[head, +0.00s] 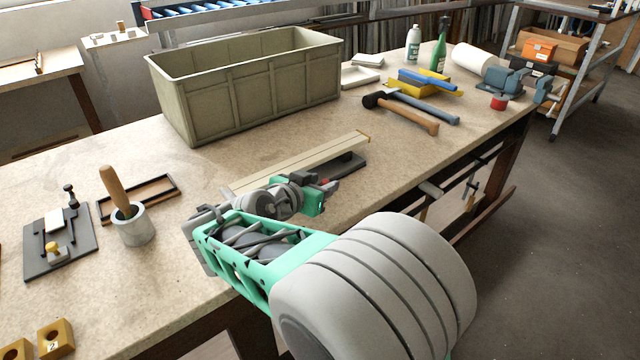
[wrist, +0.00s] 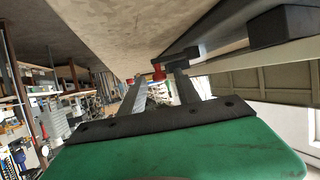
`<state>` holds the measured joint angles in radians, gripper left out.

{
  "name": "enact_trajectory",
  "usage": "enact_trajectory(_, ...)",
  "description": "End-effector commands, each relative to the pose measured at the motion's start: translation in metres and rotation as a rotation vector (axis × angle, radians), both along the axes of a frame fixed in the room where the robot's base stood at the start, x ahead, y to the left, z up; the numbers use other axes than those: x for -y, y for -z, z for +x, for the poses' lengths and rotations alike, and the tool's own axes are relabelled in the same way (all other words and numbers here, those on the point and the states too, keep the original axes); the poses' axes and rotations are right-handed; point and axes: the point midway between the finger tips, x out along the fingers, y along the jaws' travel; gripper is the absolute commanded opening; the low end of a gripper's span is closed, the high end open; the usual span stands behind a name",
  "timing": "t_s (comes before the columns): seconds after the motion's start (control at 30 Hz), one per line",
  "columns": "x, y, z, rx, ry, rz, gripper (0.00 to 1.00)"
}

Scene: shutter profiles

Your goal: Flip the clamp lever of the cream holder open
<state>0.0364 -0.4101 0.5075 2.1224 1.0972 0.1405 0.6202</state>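The cream holder (head: 300,162) is a long cream bar lying across the middle of the bench. Its dark foot (head: 349,166) shows at the right end, and my arm hides part of its near side. In the wrist view the holder's cream underside (wrist: 262,57) runs to the right beside dark blocks. A small red piece, seemingly the lever tip (wrist: 158,73), shows between my fingertips; red also shows in the head view (head: 329,184). My gripper (wrist: 159,80) is open, its two grey fingers apart on either side of the red piece. Contact cannot be told.
A large olive crate (head: 255,100) stands behind the holder. Hammers (head: 405,110) lie to the right. A grey cup with a wooden handle (head: 133,226), a brown frame (head: 140,198) and a dark fixture plate (head: 80,262) are at the left.

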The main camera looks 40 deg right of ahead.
Motion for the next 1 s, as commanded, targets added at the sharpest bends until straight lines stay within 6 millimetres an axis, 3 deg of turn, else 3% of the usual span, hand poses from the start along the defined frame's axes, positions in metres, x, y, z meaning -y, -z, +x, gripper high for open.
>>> enact_trajectory(0.27,-0.008,-0.005,-0.001,0.003,-0.003,-0.002,0.39)
enact_trajectory(0.63,-0.066,-0.029,-0.016,0.001,-0.005,-0.001,0.39)
enact_trajectory(1.0,-0.07,-0.03,-0.019,0.0,0.0,0.0,0.39)
